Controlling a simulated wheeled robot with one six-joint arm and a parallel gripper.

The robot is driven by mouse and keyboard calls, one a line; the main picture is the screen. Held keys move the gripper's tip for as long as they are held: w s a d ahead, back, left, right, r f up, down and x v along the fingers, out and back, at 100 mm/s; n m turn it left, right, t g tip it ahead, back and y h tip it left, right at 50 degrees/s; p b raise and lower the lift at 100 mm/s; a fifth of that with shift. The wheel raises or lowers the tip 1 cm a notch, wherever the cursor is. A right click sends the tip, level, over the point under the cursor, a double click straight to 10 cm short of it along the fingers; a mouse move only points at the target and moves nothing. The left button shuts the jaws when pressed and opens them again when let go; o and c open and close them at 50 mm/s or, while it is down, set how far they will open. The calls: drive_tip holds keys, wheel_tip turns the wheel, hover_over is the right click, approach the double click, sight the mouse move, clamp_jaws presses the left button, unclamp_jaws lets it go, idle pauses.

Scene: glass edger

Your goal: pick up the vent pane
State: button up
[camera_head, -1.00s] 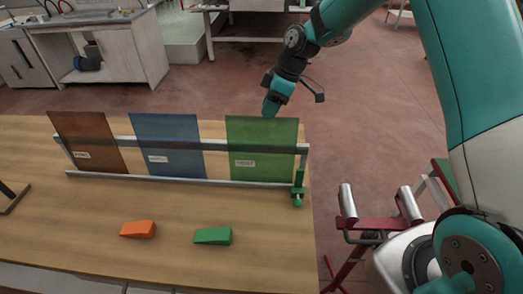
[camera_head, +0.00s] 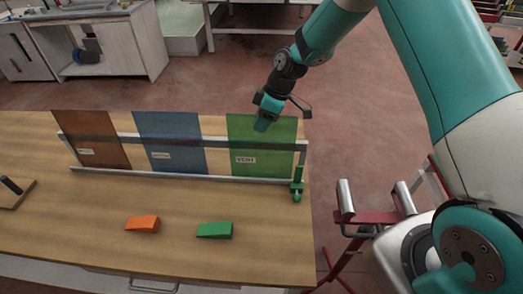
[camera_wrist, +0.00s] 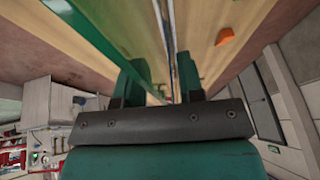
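The vent pane (camera_head: 275,148) is a green see-through sheet with a white label reading VENT, upright at the right end of the rack. My gripper (camera_head: 263,126) overlaps its upper edge in the head view, pointing down; whether the pane is between the fingers I cannot tell. In the wrist view the two fingers of my gripper (camera_wrist: 160,82) stand apart, with a gap between them. A green sheet-like surface (camera_wrist: 88,28) shows at the upper left there.
The rack (camera_head: 215,178) also holds a blue pane (camera_head: 170,135) and a brown pane (camera_head: 90,128). A green clamp (camera_head: 297,185) sits at its right end. An orange wedge (camera_head: 142,224) and a green wedge (camera_head: 215,230) lie in front on the table (camera_head: 80,215). A roller stand (camera_head: 375,215) is at right.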

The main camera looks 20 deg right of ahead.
drive_tip(key=shift+f, duration=0.15)
idle(0.3)
clamp_jaws()
drive_tip(key=shift+w, duration=0.1)
idle(1.1)
